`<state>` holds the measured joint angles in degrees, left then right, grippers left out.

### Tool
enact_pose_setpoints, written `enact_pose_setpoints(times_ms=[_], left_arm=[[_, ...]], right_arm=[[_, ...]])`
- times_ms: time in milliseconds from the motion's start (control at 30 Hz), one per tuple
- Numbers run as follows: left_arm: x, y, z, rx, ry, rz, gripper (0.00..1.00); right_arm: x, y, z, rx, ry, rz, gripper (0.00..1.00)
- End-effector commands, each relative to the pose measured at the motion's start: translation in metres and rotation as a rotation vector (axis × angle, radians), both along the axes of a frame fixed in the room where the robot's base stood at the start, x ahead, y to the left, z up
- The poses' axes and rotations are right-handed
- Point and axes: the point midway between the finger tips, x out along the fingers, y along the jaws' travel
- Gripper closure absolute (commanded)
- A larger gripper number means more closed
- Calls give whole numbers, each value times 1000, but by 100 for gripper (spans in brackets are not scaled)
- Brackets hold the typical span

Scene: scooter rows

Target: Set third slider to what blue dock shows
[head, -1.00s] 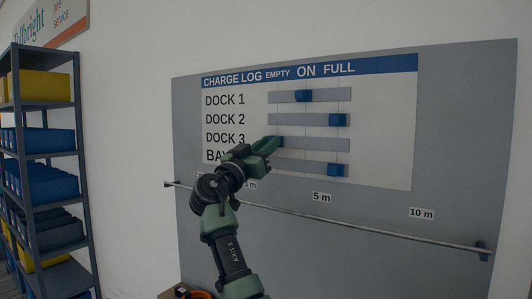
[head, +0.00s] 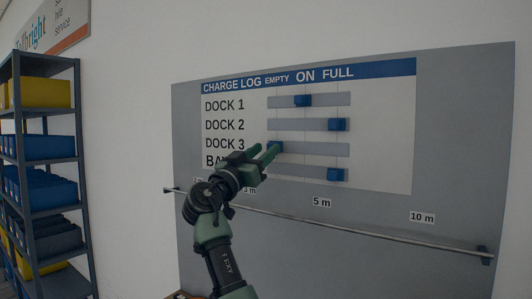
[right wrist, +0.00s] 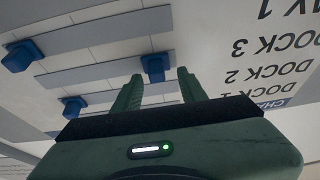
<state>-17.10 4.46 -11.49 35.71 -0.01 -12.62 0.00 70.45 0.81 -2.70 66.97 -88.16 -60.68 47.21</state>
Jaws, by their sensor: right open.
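The third slider, on the DOCK 3 row, is a grey track (head: 318,149) with a blue knob (head: 276,146) at its left, EMPTY end. My right gripper (head: 268,153) is open and close to this knob in the head view. In the right wrist view, which shows the board upside down, the knob (right wrist: 155,67) lies between and just beyond the two green fingertips (right wrist: 159,78). I cannot tell whether they touch it. No blue dock shows in either view. My left gripper is out of view.
The charge log board (head: 235,87) has other sliders: DOCK 1's knob (head: 303,101) left of middle, DOCK 2's knob (head: 337,125) and the bottom row's knob (head: 336,174) towards FULL. A rail (head: 350,226) runs below. A bin shelf (head: 45,170) stands left.

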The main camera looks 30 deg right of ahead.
Motion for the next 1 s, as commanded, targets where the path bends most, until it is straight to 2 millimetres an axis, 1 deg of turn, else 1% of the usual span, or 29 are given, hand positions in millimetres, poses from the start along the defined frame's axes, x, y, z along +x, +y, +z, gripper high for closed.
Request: enact_pose_setpoints(times_ms=[33,200,300,400,533,1000], left_arm=[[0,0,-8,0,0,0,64],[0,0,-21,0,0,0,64],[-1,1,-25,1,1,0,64],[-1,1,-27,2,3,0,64],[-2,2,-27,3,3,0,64],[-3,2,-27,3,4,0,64]], right_arm=[[-2,9,-9,0,-1,4,58],[-12,34,-21,0,2,4,58],[-16,46,-24,1,1,4,58],[-19,52,-26,1,3,2,58],[-20,55,-26,0,3,1,58],[-20,54,-26,0,2,1,58]])
